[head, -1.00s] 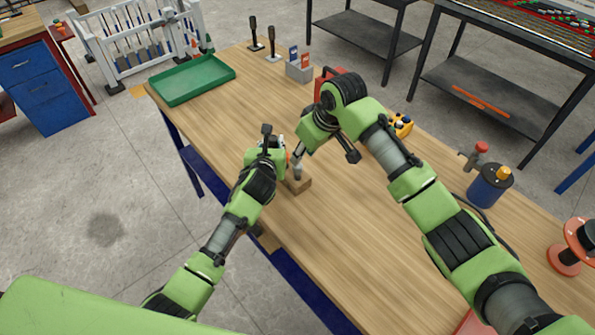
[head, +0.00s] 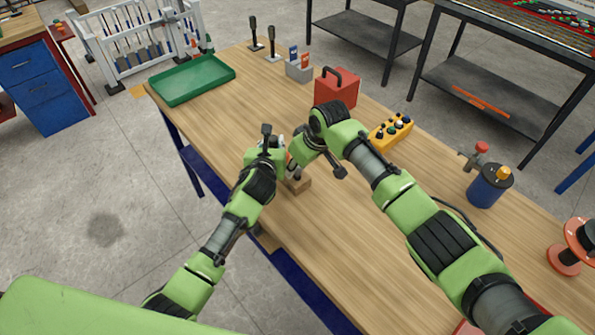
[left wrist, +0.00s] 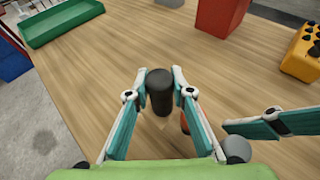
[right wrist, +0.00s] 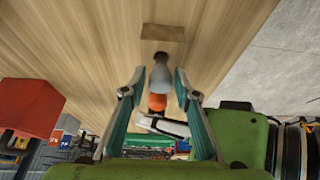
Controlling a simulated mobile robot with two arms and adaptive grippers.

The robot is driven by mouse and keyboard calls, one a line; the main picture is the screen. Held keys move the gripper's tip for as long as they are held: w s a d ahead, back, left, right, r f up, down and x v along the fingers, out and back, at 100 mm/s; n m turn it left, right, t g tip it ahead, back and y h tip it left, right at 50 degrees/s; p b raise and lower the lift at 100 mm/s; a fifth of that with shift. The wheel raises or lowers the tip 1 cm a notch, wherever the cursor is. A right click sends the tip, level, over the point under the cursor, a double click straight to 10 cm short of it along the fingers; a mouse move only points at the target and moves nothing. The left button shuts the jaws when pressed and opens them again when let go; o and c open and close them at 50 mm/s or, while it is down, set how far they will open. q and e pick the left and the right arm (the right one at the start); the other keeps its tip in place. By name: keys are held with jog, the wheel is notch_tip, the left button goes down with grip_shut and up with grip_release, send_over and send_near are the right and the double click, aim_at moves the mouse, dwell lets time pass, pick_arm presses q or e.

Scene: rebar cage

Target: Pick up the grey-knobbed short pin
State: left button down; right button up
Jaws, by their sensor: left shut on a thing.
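In the left wrist view my left gripper (left wrist: 158,80) is shut on a dark grey cylinder (left wrist: 159,95), seen from its top end. In the head view this gripper (head: 281,146) is above the table's near edge; its hold is mostly hidden. A grey-topped round piece (right wrist: 160,76) shows between the fingers of my right gripper (right wrist: 159,72), with gaps on both sides, so that gripper looks open. An orange part (right wrist: 157,102) lies beyond it. A small wooden block (right wrist: 163,33) is on the table close by, also seen in the head view (head: 298,184). I cannot tell which piece is the grey-knobbed short pin.
A red toolbox (head: 338,90) and a yellow button box (head: 391,132) stand beyond my right arm. A green tray (head: 193,79) is at the far left. A blue can (head: 489,188) and an orange spool (head: 566,258) are at the right.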

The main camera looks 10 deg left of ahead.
grip_shut()
jog(key=shift+r, duration=0.25)
jog(key=v, duration=0.3)
jog(key=shift+w+a, duration=0.15)
jog(key=shift+w, duration=0.05)
jog(key=s+d+r, duration=0.4)
jog(key=s+d, duration=0.6)
jog(key=d, duration=0.3)
jog(key=shift+s+d, duration=0.25)
jog(key=shift+s, duration=0.1)
